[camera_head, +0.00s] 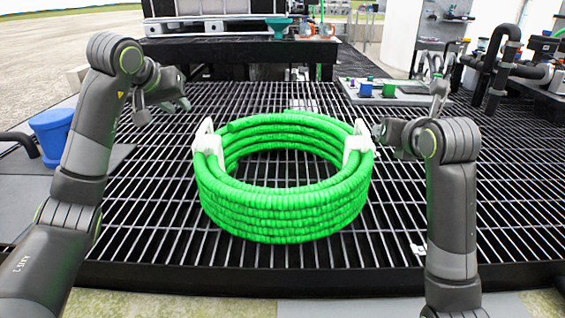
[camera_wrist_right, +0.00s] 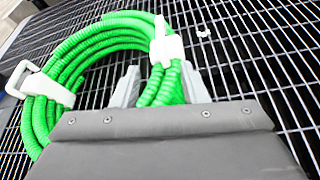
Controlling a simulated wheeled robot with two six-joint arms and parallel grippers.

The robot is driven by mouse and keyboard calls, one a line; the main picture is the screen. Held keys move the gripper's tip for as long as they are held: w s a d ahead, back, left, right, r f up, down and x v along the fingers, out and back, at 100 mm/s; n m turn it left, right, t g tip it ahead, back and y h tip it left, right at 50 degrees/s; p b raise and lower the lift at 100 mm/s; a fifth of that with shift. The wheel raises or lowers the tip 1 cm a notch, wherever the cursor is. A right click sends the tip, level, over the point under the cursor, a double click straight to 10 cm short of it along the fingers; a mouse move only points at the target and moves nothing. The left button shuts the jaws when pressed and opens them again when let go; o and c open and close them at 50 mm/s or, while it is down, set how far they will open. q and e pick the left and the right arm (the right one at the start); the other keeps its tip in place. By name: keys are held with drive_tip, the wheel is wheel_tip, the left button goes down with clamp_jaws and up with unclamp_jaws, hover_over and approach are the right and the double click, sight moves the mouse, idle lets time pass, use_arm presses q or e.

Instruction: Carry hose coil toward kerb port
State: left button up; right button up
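The bright green hose coil (camera_head: 285,215) lies flat on the black grating, with its ribbed loops stacked. It has a white clip handle on its left side (camera_head: 208,145) and another on its right side (camera_head: 358,142). My left gripper (camera_head: 166,110) is up and left of the coil, apart from it, with its fingers spread and empty. My right gripper (camera_head: 378,132) is beside the right clip. In the right wrist view, its two pale fingers (camera_wrist_right: 158,90) stand apart, with coil loops (camera_wrist_right: 88,40) showing between and beyond them. The white clip (camera_wrist_right: 165,47) is just ahead. Contact is unclear.
A grey plate (camera_head: 405,97) with blue and green blocks is at the back right. Dark pipes (camera_head: 500,60) stand at the far right. A blue bucket (camera_head: 52,135) is at the left. A dark bench (camera_head: 230,45) is behind.

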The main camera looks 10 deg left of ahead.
sight(364, 126)
use_arm(q)
drive_tip(key=shift+x, duration=8.55)
use_arm(e)
drive_tip(key=shift+x, duration=8.5)
drive_tip(key=shift+w, duration=0.1)
use_arm(q)
clamp_jaws()
use_arm(e)
drive_tip(key=c, duration=0.6)
clamp_jaws()
use_arm(q)
drive_tip(key=shift+r, duration=0.15)
use_arm(e)
drive_tip(key=shift+r, duration=0.15)
